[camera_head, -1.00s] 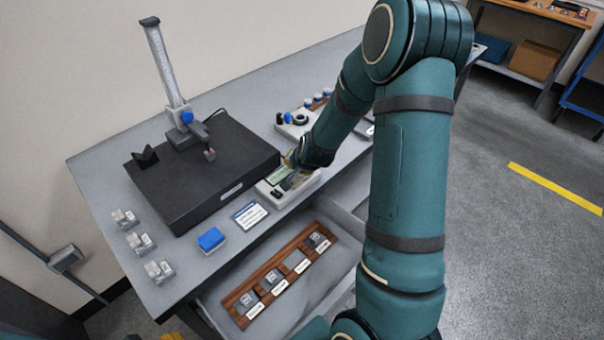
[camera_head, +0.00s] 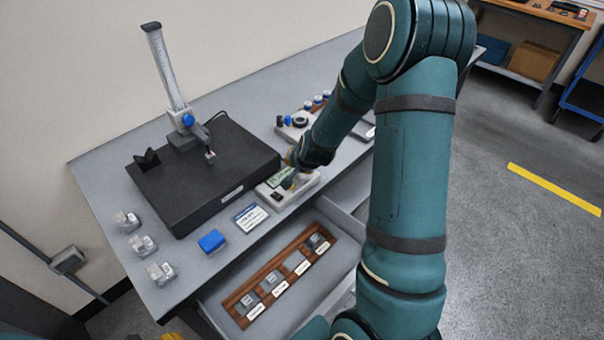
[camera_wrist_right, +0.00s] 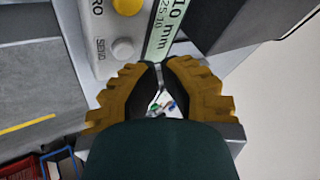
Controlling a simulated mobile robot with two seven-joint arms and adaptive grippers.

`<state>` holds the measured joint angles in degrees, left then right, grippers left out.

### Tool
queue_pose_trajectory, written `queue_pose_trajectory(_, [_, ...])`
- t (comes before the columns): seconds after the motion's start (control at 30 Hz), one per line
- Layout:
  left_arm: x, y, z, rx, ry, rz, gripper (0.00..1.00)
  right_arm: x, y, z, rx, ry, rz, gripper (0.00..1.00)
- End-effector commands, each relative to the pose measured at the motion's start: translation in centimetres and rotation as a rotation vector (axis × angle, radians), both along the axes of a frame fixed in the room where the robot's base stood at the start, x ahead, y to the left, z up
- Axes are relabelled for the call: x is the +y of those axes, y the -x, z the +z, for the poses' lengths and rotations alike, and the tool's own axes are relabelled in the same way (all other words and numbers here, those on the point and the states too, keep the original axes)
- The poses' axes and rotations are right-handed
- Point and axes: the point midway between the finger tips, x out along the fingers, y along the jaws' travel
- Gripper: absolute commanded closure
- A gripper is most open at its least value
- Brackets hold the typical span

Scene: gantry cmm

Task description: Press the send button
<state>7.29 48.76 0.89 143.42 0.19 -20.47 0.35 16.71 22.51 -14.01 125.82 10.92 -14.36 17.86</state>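The readout unit (camera_head: 272,199) is a pale box at the front edge of the bench, partly hidden by my right gripper (camera_head: 289,182). In the right wrist view it shows a green display, a yellow button (camera_wrist_right: 127,6) by a label ending in "RO", and a pale send button (camera_wrist_right: 123,49) beside the "SEND" label. My right gripper (camera_wrist_right: 159,66) appears shut and empty, with its fingertips beside the display's lower end, to the right of the send button. Whether it touches the unit is not clear.
A black plate (camera_head: 205,175) with a height stand is left of the unit. A card (camera_head: 250,217), a blue block (camera_head: 212,241) and small metal pieces (camera_head: 143,245) lie on the bench. An open drawer (camera_head: 335,275) holds a wooden rack (camera_head: 240,297).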

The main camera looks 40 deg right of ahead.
Motion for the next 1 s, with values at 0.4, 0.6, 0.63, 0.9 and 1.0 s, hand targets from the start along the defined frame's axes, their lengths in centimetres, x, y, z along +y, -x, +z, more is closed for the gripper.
queue_pose_trajectory(0.4, [0.0,0.0,0.8,0.000,0.000,0.000,0.57,0.0,0.0,0.9,0.000,0.000,0.000,1.00])
queue_pose_trajectory(0.6, [0.0,0.0,2.4,0.000,0.000,0.000,0.57,0.0,0.0,2.8,-0.001,0.000,0.000,1.00])
queue_pose_trajectory(0.63, [0.0,0.0,2.6,0.000,0.000,0.000,0.57,0.0,0.0,3.1,-0.001,0.000,0.000,1.00])
queue_pose_trajectory(0.9, [0.0,0.0,4.2,0.000,0.000,0.000,0.57,0.0,0.0,5.1,0.000,0.000,0.000,1.00])
queue_pose_trajectory(1.0, [0.0,0.0,4.1,0.000,0.000,0.000,0.57,0.0,0.0,5.0,0.000,0.000,0.000,1.00])
